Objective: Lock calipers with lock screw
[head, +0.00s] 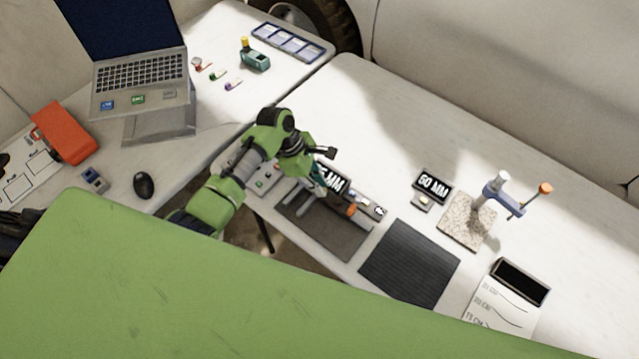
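The calipers (362,204) seem to be the grey tool with an orange part, lying across the top of a dark mat (330,238). A black display (335,178) ending in "MM" stands behind them, its left part hidden by my arm. My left gripper (318,182) is over the left end of the calipers, beside the display. Its fingers are small and partly hidden, so I cannot tell whether they are open or touching the tool. The lock screw cannot be made out. My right gripper is not in view.
Right of the calipers are a ribbed dark mat (408,265), a "60 MM" display (432,186), a blue stand with an orange knob (503,196) on a speckled plate, and a paper sheet (490,308). A laptop (140,75) and mouse (144,185) are at left. The back right table is clear.

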